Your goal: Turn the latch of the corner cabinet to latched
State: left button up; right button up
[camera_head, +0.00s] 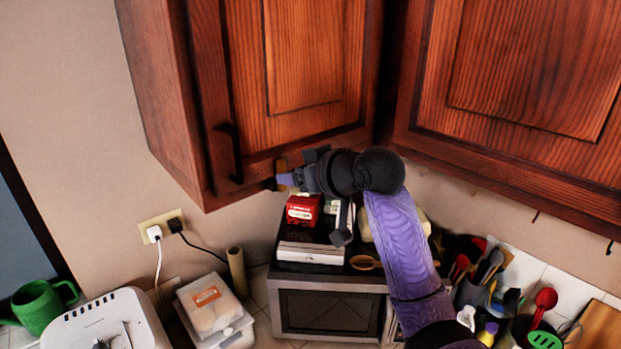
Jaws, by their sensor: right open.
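The corner cabinet (303,130) hangs at the top, its reddish wood door closed, with a dark vertical handle (232,153) near the door's left edge. A small brass-brown piece (281,164), which looks like the latch, sits at the door's bottom edge. Its setting cannot be made out. My right gripper (280,181) is at this piece, fingers pointing left and open. The fingertips partly cover it, and I cannot tell whether they touch it. My right arm comes up from the bottom right. My left gripper is not in view.
A second wall cabinet (530,75) adjoins on the right. Below stand a toaster oven (333,313) with a red box (303,210) on top, and several utensils at the right. A green watering can (42,305) is at far left. The wall left of the cabinet is clear.

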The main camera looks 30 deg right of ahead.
jog(key=b+v, duration=0.1)
jog(key=v, duration=0.5)
jog(key=shift+s+b, duration=0.3)
jog(key=shift+s, duration=0.05)
jog(key=shift+d, duration=0.15)
